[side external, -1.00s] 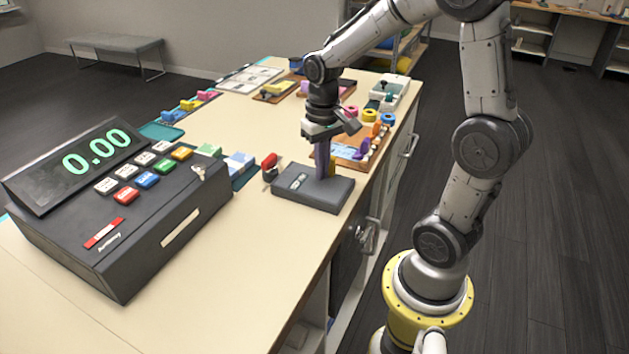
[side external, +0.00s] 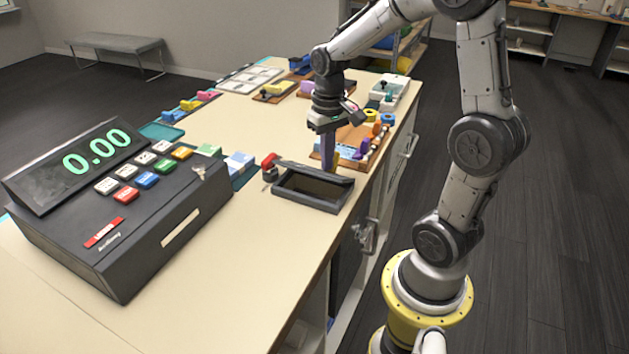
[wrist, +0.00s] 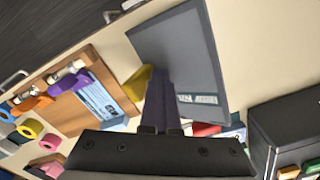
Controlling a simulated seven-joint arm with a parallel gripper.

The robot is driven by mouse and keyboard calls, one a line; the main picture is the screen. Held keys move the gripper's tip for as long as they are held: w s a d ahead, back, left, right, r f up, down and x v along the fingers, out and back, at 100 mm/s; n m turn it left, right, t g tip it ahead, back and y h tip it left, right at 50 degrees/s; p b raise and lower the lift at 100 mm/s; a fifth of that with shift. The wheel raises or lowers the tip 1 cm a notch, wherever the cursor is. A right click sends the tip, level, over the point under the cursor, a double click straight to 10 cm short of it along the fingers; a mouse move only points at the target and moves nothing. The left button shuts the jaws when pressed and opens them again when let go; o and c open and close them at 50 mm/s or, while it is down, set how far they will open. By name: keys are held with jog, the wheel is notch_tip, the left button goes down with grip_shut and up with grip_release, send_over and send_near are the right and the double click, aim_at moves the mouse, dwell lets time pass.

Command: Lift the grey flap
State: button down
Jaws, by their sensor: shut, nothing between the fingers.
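The grey flap (side external: 318,172) is the lid of a small dark box (side external: 310,205) near the table's right edge. In the side view it is raised along the far side, seen nearly edge-on, and the brown interior shows. In the wrist view the flap (wrist: 185,50) is a broad grey panel with a pale printed label. My gripper (side external: 328,168) points down at the far side of the raised flap, its fingers shut and empty. In the wrist view the fingers (wrist: 160,80) overlap the flap; whether they touch it I cannot tell. The lower fingertips are partly hidden in the side view.
A cash register (side external: 120,200) reading 0.00 stands at the left. A red-topped item (side external: 269,165) is left of the box. A wooden board (side external: 352,150) with coloured pieces lies beyond the box. The tabletop (side external: 240,270) in front is clear.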

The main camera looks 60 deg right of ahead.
jog(key=shift+d+f, duration=0.25)
jog(key=shift+d, duration=0.7)
jog(key=shift+d+f, duration=0.25)
jog(key=shift+d, duration=0.7)
jog(key=shift+d+r, duration=0.15)
jog(key=shift+r, duration=1.4)
jog(key=shift+d+r, duration=0.15)
jog(key=shift+r, duration=1.45)
jog(key=shift+d+r, duration=0.15)
jog(key=shift+r, duration=1.4)
